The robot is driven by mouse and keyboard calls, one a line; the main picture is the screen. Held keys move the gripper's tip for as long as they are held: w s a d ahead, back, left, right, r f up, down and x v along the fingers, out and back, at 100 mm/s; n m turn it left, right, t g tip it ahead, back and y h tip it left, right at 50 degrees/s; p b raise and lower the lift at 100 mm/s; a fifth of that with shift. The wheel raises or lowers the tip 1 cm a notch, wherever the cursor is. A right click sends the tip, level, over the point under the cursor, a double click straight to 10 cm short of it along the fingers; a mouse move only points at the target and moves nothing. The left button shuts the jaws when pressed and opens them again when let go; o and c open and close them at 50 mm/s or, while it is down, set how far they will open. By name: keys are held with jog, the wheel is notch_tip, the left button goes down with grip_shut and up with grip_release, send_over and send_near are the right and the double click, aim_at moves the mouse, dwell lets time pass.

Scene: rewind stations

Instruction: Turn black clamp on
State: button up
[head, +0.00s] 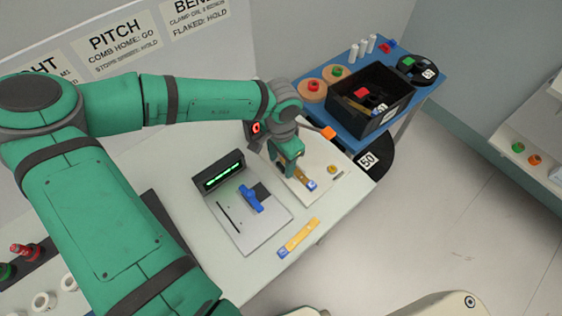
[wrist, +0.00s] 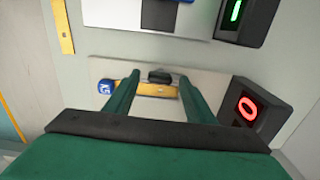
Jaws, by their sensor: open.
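The black clamp (wrist: 160,76) shows in the wrist view as a small dark block over a yellow strip (wrist: 160,90) with a blue end, on a pale plate (wrist: 215,88). My gripper (wrist: 158,80) is open, with one green finger on each side of the clamp. I see no contact between fingers and clamp. In the head view my gripper (head: 291,168) points down over the same plate (head: 327,192), and the clamp is hidden behind it. The red-lit display (wrist: 247,110) beside this plate reads like a 0; it also shows in the head view (head: 256,128).
A neighbouring plate (head: 262,235) carries a blue clamp (head: 250,198) and a green-lit display (head: 223,177). Another yellow strip (head: 300,236) lies near the table edge. A blue side table (head: 350,62) holds a black bin (head: 372,112), spools and white cylinders. Open floor lies to the right.

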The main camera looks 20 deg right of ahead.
jog(key=shift+f, duration=0.35)
jog(key=shift+c, duration=0.6)
jog(key=c, duration=0.9)
